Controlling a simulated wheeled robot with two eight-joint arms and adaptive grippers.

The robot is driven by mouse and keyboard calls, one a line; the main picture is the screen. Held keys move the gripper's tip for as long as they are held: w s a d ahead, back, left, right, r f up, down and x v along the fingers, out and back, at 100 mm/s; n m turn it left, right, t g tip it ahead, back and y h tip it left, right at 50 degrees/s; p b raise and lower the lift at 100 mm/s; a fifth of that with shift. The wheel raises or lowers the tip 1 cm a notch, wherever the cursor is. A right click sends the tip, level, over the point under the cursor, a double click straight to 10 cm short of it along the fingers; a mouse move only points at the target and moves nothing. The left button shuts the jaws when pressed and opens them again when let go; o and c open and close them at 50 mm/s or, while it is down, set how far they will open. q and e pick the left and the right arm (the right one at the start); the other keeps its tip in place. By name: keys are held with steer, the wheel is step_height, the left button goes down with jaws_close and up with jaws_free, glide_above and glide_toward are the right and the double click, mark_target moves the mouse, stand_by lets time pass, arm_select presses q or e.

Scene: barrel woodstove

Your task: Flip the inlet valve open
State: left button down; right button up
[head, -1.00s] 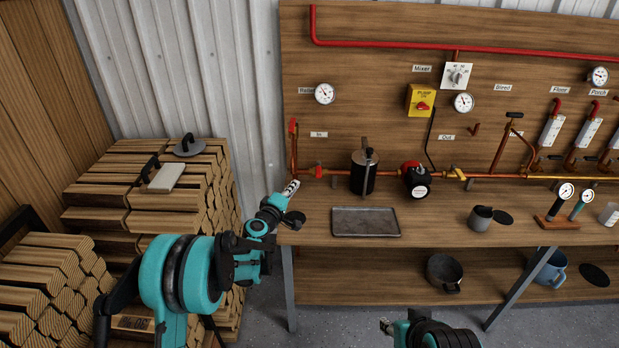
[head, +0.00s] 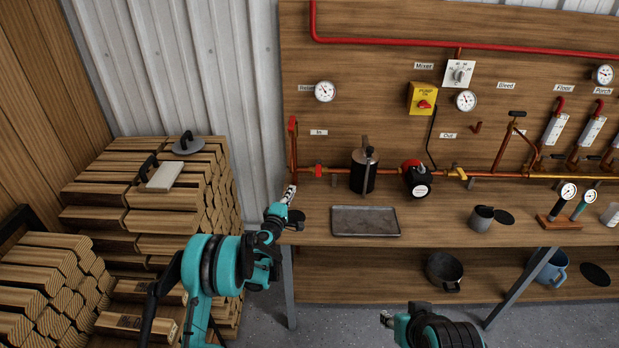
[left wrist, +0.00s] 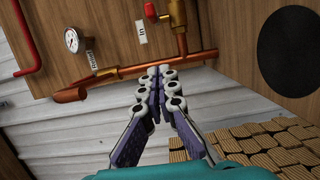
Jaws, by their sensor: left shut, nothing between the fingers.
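The inlet valve (head: 318,171) has a small red handle on the copper pipe just below the "In" label (head: 319,132). In the left wrist view the red handle (left wrist: 151,11) sits at the top beside a brass fitting, near the same label. My left gripper (head: 289,193) is shut and empty at the table's left edge, left of and below the valve and apart from it. Its closed fingers (left wrist: 159,76) show in the wrist view, their tips near the pipe in the picture. My right gripper (head: 386,318) is low in front of the table; its finger state is unclear.
A grey tray (head: 366,234), a dark canister (head: 364,172) and a red-black pump (head: 415,180) are right of the valve. The copper pipe (head: 293,150) rises at the board's left edge. Stacked firewood (head: 150,220) stands left.

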arm_select(q)
steer(key=b, duration=0.3)
glide_toward(318, 167)
steer(key=w+a+f, duration=0.1)
steer(key=w+a, duration=0.3)
steer(key=a, duration=0.1)
steer(key=d, duration=0.2)
steer(key=d+b, duration=0.1)
steer(key=d, duration=0.1)
steer(key=shift+w+d, duration=0.15)
steer(key=shift+w, duration=0.2)
steer(key=shift+s+d, duration=0.1)
